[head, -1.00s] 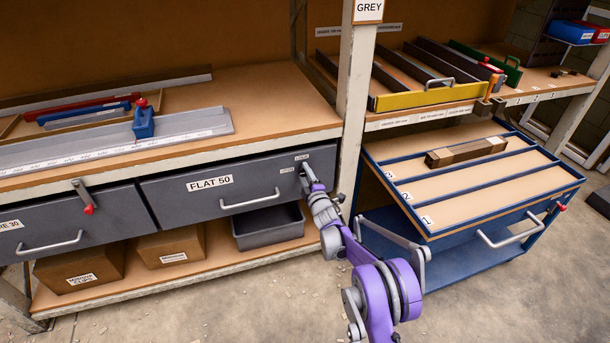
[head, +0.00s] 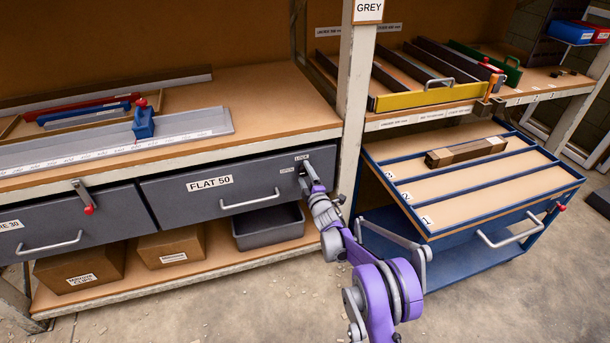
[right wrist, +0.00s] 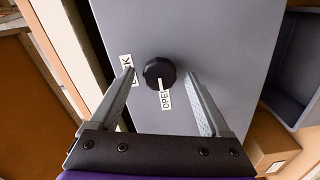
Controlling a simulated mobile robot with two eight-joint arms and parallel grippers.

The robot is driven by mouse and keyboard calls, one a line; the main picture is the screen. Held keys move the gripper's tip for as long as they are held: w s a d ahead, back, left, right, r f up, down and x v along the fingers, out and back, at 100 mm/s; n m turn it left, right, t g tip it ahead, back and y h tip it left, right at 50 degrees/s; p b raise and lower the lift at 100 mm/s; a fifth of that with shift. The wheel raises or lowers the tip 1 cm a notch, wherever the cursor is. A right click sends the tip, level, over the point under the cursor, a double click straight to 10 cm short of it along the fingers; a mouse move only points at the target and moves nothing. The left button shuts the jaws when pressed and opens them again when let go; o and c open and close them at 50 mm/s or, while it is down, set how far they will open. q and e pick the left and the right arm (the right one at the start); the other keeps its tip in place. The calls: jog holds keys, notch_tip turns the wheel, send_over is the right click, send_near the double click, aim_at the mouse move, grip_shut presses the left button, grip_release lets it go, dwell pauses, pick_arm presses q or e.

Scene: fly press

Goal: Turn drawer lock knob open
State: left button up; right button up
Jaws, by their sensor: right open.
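The grey FLAT 50 drawer (head: 240,190) is shut under the left bench. In the right wrist view, the black lock knob (right wrist: 160,73) sits between the two open fingers of the gripper (right wrist: 163,76), with a gap on each side. A white mark on the knob points towards the OPEN label (right wrist: 165,99). The LOCK label (right wrist: 126,64) is partly covered by the left finger. My left gripper is not in view.
A bench post (head: 355,95) stands just right of my right gripper. A blue trolley (head: 470,225) is further right. The drawer's bar handle (head: 250,200) lies left of the knob. A grey bin (head: 268,230) sits on the shelf below.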

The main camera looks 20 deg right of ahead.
jog(key=s+p, duration=0.1)
jog(key=s, duration=0.9)
jog(key=shift+s+d, duration=0.2)
